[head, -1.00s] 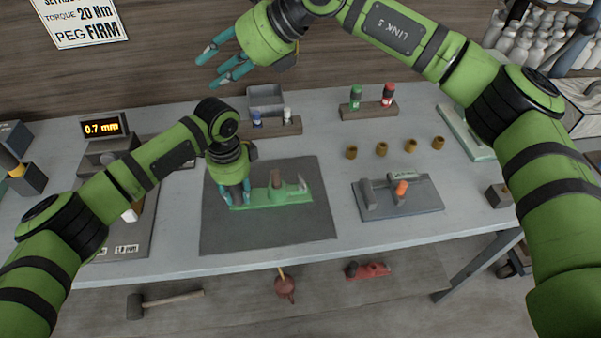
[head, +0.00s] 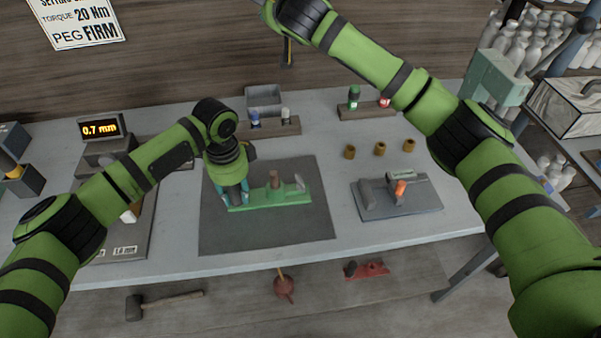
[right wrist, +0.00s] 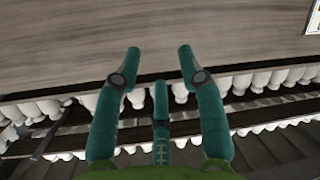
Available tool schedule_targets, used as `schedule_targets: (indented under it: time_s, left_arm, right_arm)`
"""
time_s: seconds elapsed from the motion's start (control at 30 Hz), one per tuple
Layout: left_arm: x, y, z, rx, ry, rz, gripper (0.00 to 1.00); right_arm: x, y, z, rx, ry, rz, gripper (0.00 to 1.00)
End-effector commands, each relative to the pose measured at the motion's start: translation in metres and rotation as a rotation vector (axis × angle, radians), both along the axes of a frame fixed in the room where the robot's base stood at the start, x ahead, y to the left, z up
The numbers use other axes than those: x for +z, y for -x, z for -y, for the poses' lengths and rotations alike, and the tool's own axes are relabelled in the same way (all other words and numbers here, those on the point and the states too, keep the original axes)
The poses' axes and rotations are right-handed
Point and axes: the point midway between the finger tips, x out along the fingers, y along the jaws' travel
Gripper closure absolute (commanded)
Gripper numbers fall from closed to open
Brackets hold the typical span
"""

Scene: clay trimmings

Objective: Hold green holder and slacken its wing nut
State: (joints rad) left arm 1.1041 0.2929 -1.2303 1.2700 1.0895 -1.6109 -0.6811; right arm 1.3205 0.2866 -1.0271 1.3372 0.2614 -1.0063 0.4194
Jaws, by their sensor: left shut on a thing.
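The green holder (head: 268,197) lies on the dark mat (head: 265,235) in the head view. A brown peg (head: 274,180) stands at its middle and a small pale upright part (head: 299,183) at its right end. The wing nut is too small to tell for sure. My left gripper (head: 234,197) points down and is shut on the holder's left end, partly hiding it. My right gripper is out of the head view, above its top edge. In the right wrist view my right gripper (right wrist: 160,65) has its fingers spread, with nothing between them.
A grey fixture (head: 420,205) with an orange part stands right of the mat. Behind are brown cylinders (head: 380,149), a rack with bottles (head: 270,127) and another rack (head: 367,111). A display (head: 100,128) stands left. Bare table lies between mat and fixture.

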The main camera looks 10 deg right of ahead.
Motion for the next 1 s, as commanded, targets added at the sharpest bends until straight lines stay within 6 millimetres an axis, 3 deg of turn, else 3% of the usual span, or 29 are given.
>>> schedule_targets:
  time_s: [0.1, 0.17, 0.3, 0.5, 0.6, 0.77, 1.0]
  left_arm:
    - [0.000, -0.001, -0.001, 0.002, -0.001, 0.001, 1.00]
    - [0.000, -0.001, -0.001, 0.002, -0.001, 0.001, 1.00]
    - [0.000, -0.001, -0.001, 0.002, -0.002, 0.002, 1.00]
    - [0.000, -0.001, -0.001, 0.002, -0.002, 0.002, 1.00]
    - [0.000, -0.001, -0.001, 0.002, -0.002, 0.002, 1.00]
    - [0.000, -0.001, -0.001, 0.002, -0.002, 0.002, 1.00]
    - [0.000, -0.001, -0.001, 0.002, -0.002, 0.002, 1.00]
  right_arm:
    - [-0.061, 0.024, 0.009, -0.099, -0.093, -0.301, 0.60]
    - [-0.089, 0.043, 0.011, -0.143, -0.124, -0.457, 0.60]
    - [-0.140, 0.100, 0.013, -0.224, -0.149, -0.805, 0.60]
    - [-0.170, 0.172, 0.015, -0.276, -0.104, -1.160, 0.60]
    - [-0.173, 0.193, 0.017, -0.285, -0.078, -1.257, 0.60]
    - [-0.181, 0.206, 0.019, -0.290, -0.059, -1.316, 0.60]
    - [-0.220, 0.206, 0.020, -0.294, -0.057, -1.317, 0.60]
